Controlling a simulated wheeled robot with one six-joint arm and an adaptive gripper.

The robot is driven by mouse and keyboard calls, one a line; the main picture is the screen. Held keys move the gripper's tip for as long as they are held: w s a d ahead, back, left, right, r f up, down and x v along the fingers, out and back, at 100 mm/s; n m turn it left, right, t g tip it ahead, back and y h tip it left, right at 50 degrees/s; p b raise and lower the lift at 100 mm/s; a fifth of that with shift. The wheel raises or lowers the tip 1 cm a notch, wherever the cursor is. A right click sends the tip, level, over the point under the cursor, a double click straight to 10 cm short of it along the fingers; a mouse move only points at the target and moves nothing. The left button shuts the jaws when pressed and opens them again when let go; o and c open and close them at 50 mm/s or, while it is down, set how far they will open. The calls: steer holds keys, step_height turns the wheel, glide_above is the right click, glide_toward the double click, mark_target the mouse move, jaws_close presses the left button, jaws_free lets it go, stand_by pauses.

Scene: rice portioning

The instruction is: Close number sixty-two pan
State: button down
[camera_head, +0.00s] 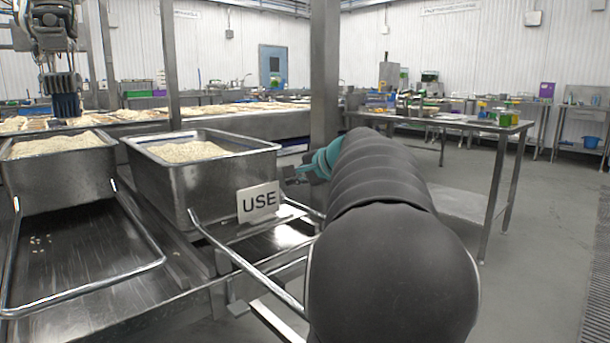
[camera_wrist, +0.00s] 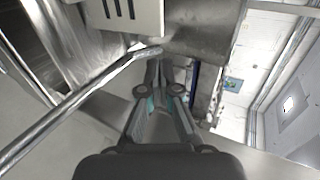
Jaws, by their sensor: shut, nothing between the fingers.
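A deep metal pan (camera_head: 165,190) holding rice stands at the centre left of the head view, with a white "USE" sign (camera_head: 258,202) at its near right corner. No number sixty-two is readable on it. A bent metal bar (camera_head: 245,262) runs from below the pan toward the camera; a similar bar (camera_wrist: 75,105) crosses the left of the wrist view. My gripper (camera_head: 290,174) is just right of the pan, partly hidden by my arm. In the wrist view my gripper (camera_wrist: 160,68) is shut and empty, its tips close to the bar's bent end; contact is unclear.
A second rice pan (camera_head: 62,168) stands at the left, behind another bar frame (camera_head: 90,298). A pillar (camera_head: 324,75) rises behind my gripper. A metal table (camera_head: 450,122) with items stands at the right. Open floor (camera_head: 545,215) lies at the far right.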

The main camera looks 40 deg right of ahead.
mark_target(267, 182)
steer(key=shift+w+r+x, duration=0.15)
steer(key=shift+r+x, duration=0.15)
steer(key=shift+x, duration=1.1)
steer(key=shift+w+r+x, duration=0.15)
steer(key=shift+r+x, duration=0.15)
steer(key=shift+x, duration=1.05)
steer(key=shift+w+r+x, duration=0.15)
steer(key=shift+r+x, duration=0.15)
steer(key=shift+x, duration=1.1)
steer(key=shift+a, duration=0.1)
